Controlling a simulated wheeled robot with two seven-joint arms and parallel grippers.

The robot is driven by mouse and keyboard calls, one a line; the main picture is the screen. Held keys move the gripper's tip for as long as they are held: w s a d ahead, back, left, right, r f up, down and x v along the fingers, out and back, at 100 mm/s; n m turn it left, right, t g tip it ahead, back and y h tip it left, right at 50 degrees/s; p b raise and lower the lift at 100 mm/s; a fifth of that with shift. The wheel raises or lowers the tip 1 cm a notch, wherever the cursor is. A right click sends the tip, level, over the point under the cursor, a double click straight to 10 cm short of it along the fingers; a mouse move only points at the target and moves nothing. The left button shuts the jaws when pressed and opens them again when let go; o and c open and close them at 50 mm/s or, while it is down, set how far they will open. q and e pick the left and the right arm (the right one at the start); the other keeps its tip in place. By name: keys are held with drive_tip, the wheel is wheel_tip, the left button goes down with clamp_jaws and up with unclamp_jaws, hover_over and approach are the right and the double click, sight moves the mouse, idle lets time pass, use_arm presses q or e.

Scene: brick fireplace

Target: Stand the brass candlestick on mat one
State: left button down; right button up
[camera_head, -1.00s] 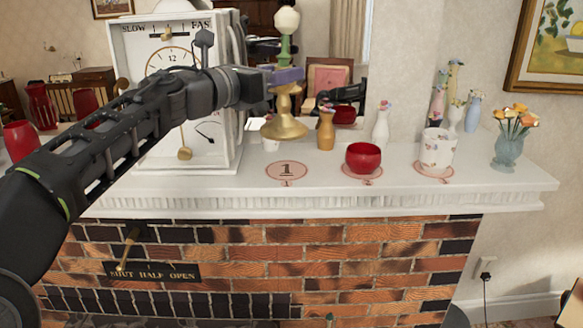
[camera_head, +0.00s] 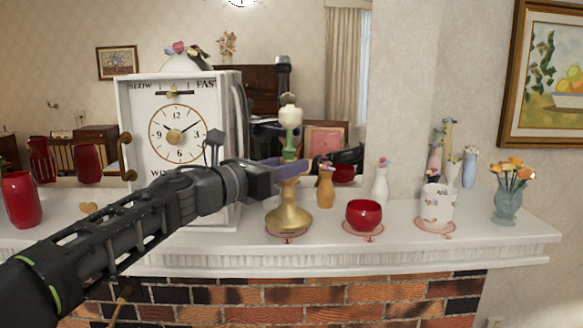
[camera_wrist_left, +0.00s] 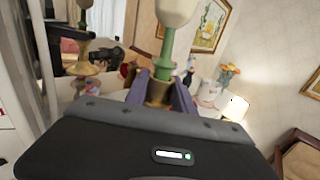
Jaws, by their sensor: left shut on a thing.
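The brass candlestick (camera_head: 288,218) has a wide golden base and carries a green stem with a white top. It is upright on the mantel, over mat one (camera_head: 287,238). Only a thin pink front edge of the mat shows under the base; I cannot tell whether the base touches it. My left gripper (camera_head: 290,170) comes in from the left and is shut on the candlestick's upper part, above the base. In the left wrist view the brass part (camera_wrist_left: 158,90) sits between the purple fingers. My right gripper is not in view.
A white clock (camera_head: 178,150) stands left behind my arm. A tan vase (camera_head: 325,188) stands close behind right. A red bowl (camera_head: 364,215) and a white patterned cup (camera_head: 437,205) stand on mats to the right. A mirror backs the mantel (camera_head: 400,245).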

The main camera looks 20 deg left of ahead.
sight(284, 182)
use_arm(q)
drive_tip(key=shift+a+f+b, duration=0.1)
drive_tip(key=shift+f+b, duration=0.4)
drive_tip(key=shift+f, duration=1)
drive_tip(key=shift+d+r, duration=0.1)
drive_tip(key=shift+d, duration=0.2)
drive_tip(key=c, duration=1.5)
unclamp_jaws()
drive_tip(key=shift+a+f, duration=0.2)
drive_tip(key=shift+f, duration=0.05)
drive_tip(key=o, duration=0.4)
drive_tip(key=shift+d, duration=0.2)
drive_tip(key=shift+o, duration=0.2)
drive_tip(key=shift+a, duration=0.15)
drive_tip(key=shift+s+r, duration=0.1)
drive_tip(key=shift+s, duration=0.05)
drive_tip(key=b+v, duration=0.1)
drive_tip(key=v, duration=1)
drive_tip(key=shift+s+a, duration=0.15)
drive_tip(key=shift+s, duration=0.2)
